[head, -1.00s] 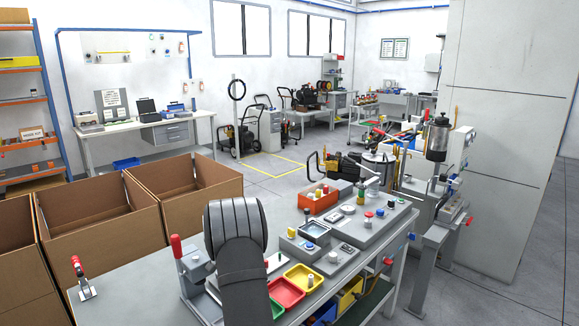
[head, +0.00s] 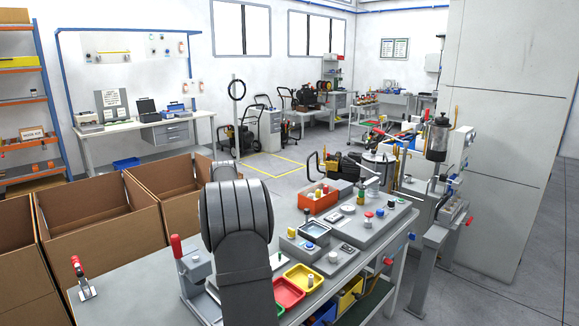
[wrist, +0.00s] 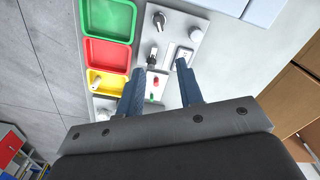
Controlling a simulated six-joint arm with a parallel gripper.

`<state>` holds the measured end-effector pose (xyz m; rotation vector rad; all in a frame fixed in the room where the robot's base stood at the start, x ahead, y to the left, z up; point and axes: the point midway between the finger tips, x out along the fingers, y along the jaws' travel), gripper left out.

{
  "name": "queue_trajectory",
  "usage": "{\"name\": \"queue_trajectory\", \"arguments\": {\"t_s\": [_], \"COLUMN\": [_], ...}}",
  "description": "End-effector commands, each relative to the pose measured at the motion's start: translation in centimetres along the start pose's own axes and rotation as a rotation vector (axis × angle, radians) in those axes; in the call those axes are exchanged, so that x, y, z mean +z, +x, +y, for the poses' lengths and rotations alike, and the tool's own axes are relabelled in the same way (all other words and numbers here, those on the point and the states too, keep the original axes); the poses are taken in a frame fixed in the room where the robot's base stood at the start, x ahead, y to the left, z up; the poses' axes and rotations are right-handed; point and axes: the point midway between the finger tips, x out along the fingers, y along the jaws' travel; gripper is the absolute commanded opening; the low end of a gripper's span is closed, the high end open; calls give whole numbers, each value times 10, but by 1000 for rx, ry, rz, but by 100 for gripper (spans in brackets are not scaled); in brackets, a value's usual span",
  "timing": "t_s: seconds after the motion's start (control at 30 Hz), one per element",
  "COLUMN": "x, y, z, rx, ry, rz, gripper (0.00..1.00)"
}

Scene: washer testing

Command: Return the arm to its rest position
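My gripper (wrist: 158,72) shows in the wrist view with its two blue-grey fingers apart and nothing held between them. It hangs above the workbench, and the grey fixture plate and trays lie below and beyond the fingertips. In the head view my own grey arm rises from the lower middle of the picture over the bench and hides part of it. The gripper itself cannot be made out in the head view.
A green tray (wrist: 107,17), a red tray (wrist: 107,55) and a yellow tray (wrist: 97,81) line the bench; the yellow one holds a small part. Open cardboard boxes (head: 100,222) stand at left. A red-handled clamp (head: 77,264) stands on the bench at front left.

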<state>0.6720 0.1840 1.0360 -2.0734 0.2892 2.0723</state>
Motion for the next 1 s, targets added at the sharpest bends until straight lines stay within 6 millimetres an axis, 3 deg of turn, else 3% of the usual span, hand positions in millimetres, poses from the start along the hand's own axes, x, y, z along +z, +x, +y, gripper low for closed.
{"name": "queue_trajectory", "arguments": {"t_s": [0.83,1.0], "x": [1,0], "y": [170,173], "z": [0,-2], "rx": [3,0], "ry": [-1,-114], "rz": [-4,1], "gripper": [34,34]}}
